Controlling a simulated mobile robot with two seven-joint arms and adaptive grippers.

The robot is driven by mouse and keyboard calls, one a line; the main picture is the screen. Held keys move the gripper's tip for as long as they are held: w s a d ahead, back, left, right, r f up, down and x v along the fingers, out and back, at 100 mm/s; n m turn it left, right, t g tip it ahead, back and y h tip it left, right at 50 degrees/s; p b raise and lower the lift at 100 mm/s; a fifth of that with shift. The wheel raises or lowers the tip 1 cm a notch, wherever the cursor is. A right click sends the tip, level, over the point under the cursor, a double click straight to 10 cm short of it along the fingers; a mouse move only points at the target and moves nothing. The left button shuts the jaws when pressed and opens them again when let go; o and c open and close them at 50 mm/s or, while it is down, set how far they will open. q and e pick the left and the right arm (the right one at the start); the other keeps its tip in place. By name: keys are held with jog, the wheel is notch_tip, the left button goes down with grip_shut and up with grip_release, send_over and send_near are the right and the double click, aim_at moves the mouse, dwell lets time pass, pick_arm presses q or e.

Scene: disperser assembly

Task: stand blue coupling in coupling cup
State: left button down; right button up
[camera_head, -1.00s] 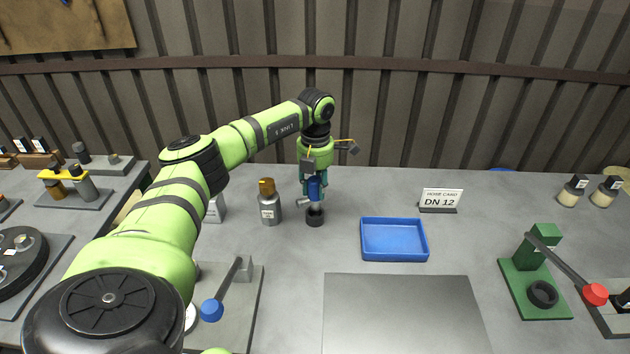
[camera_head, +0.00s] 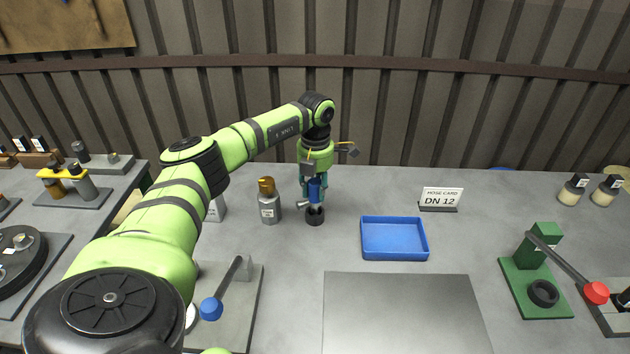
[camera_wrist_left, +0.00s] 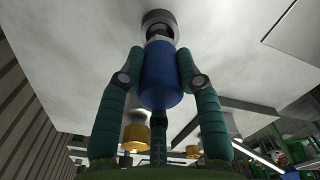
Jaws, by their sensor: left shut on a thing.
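My left gripper (camera_head: 314,191) is shut on the blue coupling (camera_head: 314,188), one teal finger on each side. The coupling is upright with its silver end down. It stands over the dark round coupling cup (camera_head: 315,216) on the bench. In the left wrist view, the blue body (camera_wrist_left: 160,78) sits between the fingers, and its narrow silver end meets the opening of the cup (camera_wrist_left: 158,19). How deep the end sits in the cup is hidden. My right gripper is not in view.
A bare grey plate (camera_head: 405,315) lies in front. A green lever fixture (camera_head: 540,275) stands far right.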

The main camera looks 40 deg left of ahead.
pick_arm(q)
jog(key=shift+f+b, duration=0.75)
jog(key=shift+f, duration=0.6)
jog(key=c, duration=0.8)
grip_release()
jog(key=shift+c, duration=0.2)
jog(key=shift+o, duration=0.4)
jog(key=shift+r, duration=0.1)
notch_tip(320, 180, up, 12)
